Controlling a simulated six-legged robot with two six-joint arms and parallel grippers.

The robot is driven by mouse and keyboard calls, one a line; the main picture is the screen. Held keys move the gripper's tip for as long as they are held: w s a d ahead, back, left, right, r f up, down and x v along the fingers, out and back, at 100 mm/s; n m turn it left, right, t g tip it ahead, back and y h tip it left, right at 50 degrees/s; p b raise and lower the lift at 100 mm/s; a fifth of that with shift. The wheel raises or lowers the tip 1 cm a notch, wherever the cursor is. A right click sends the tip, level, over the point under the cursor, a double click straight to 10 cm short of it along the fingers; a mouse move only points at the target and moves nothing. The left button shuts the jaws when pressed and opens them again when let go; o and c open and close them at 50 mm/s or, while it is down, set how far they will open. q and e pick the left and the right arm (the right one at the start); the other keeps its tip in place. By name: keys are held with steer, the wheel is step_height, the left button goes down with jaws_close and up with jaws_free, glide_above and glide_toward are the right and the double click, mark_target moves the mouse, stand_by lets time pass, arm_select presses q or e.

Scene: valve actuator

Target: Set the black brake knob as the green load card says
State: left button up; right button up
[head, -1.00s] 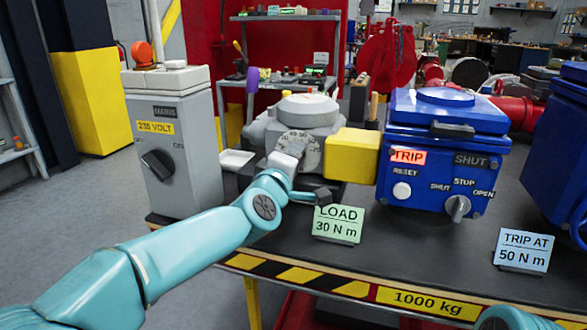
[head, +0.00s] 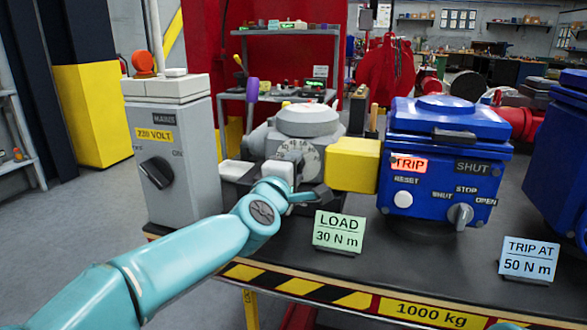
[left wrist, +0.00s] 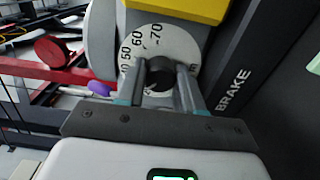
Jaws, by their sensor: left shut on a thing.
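The black brake knob (left wrist: 160,76) sits in front of a pale dial (left wrist: 165,42) marked 50, 60 and 70 in the left wrist view. My left gripper (left wrist: 161,70) is shut on the knob, with one finger on each side. The knob's pointer setting is hidden or too small to read. In the head view the dial (head: 298,153) is on a grey brake unit, and my left arm reaches it from the lower left. The green load card (head: 339,231) stands at the table's front and reads LOAD 30 N m. My right gripper is not in view.
A yellow block (head: 352,165) sits between the brake and the blue actuator (head: 447,145), which has a lit TRIP sign. A grey mains box (head: 178,160) stands left. A blue card (head: 527,259) reads TRIP AT 50 N m.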

arm_select(q)
steer(key=o, duration=1)
steer(key=shift+o, duration=0.2)
steer(key=b+v, duration=0.1)
steer(key=v, duration=1.5)
steer(key=shift+s, duration=0.2)
